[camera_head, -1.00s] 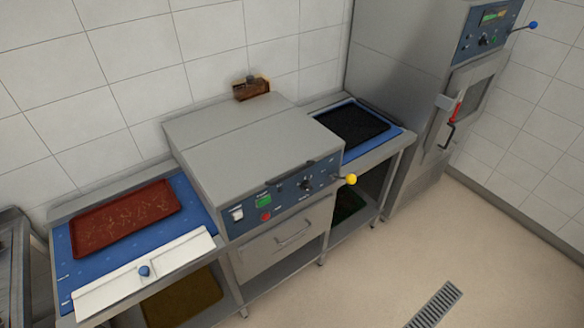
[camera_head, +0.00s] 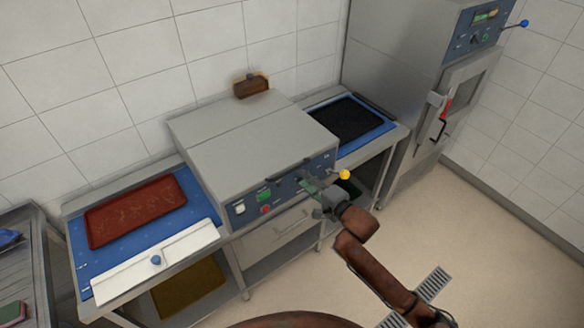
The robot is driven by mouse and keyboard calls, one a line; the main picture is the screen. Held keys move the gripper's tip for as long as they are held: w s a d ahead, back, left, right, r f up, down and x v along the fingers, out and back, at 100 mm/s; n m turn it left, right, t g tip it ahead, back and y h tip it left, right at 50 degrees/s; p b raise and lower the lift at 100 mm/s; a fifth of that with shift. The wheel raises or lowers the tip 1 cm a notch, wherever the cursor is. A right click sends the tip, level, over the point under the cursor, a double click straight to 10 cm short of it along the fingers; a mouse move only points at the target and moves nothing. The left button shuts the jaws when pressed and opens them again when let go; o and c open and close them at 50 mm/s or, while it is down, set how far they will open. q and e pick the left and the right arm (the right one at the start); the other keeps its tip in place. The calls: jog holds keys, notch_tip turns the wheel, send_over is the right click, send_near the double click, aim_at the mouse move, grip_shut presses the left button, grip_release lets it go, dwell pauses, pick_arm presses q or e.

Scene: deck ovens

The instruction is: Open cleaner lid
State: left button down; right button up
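The cleaner (camera_head: 250,180) is a grey metal box in the middle of the counter line, with a blue control panel on its front. Its flat lid (camera_head: 245,140) is down. A dark bar handle (camera_head: 284,168) runs along the lid's front edge. My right gripper (camera_head: 309,184) is in front of the panel's right half, close to the handle's right end. It covers part of the panel and knobs. Its fingers are too small to tell whether they are open or shut, or whether they touch anything. My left gripper is out of view.
A yellow-knobbed lever (camera_head: 344,174) sticks out just right of my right gripper. A red tray (camera_head: 137,208) lies on the left blue surface, a black tray (camera_head: 352,118) on the right one. A tall oven (camera_head: 400,70) stands at right. Open floor (camera_head: 480,240) lies in front.

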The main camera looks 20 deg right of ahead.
aim_at(293, 171)
jog(key=x, duration=0.7)
jog(key=shift+w+a+r, duration=0.15)
jog(key=shift+w+a, duration=0.05)
jog(key=shift+w, duration=0.1)
grip_shut()
dwell(0.4)
